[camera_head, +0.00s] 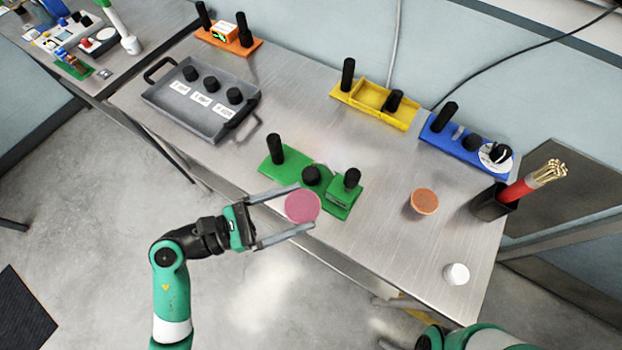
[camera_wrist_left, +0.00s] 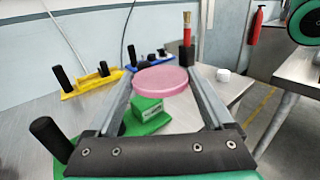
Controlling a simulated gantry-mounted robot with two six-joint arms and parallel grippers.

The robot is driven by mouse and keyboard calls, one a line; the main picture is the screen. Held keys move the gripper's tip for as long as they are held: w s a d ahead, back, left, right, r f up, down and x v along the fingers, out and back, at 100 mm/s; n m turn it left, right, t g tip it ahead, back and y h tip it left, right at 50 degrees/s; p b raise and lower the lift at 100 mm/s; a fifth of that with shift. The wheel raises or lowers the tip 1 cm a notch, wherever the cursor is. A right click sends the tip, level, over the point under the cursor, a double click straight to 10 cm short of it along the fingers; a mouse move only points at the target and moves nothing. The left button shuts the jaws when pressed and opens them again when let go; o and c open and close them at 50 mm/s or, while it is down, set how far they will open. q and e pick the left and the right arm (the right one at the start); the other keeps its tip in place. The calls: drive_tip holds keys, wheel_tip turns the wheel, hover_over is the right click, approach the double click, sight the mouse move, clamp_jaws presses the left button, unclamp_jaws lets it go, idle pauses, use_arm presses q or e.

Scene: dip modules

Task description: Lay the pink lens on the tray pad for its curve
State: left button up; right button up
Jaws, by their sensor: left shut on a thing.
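The pink lens (camera_head: 302,206) is a round flat disc held between the two fingers of my left gripper (camera_head: 300,208), above the near edge of the table by the green module. In the left wrist view the lens (camera_wrist_left: 160,81) sits level between the fingertips. The grey tray (camera_head: 160,105) with two handles lies at the back left of the table. My right gripper is not in view; only part of my right arm shows at the bottom.
A green module (camera_head: 328,193) with black posts stands just beyond the lens. An orange disc (camera_head: 424,201), a white cap (camera_head: 456,274) and a black holder with a red brush (camera_head: 525,187) are at the right. Orange, yellow (camera_head: 373,104) and blue (camera_head: 465,148) modules line the back.

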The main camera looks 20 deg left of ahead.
use_arm(q)
drive_tip(key=w+a+f+b, duration=0.3)
drive_tip(key=w+f+b, duration=0.1)
drive_tip(key=w, duration=0.5)
drive_tip(key=b, duration=0.2)
hover_over(304, 175)
drive_tip(key=s, duration=0.1)
drive_tip(key=f, duration=0.4)
drive_tip(key=shift+s+d+f, duration=0.15)
drive_tip(key=shift+d+f, duration=0.05)
drive_tip(key=shift+f, duration=0.05)
drive_tip(key=shift+w+a+f, duration=0.1)
drive_tip(key=shift+w, duration=0.1)
drive_tip(key=f+b, duration=0.1)
drive_tip(key=f, duration=0.1)
drive_tip(key=w+f+b, duration=0.1)
drive_tip(key=shift+a+f+b, duration=0.15)
drive_tip(key=shift+f+b, duration=0.15)
drive_tip(key=shift+f, duration=0.2)
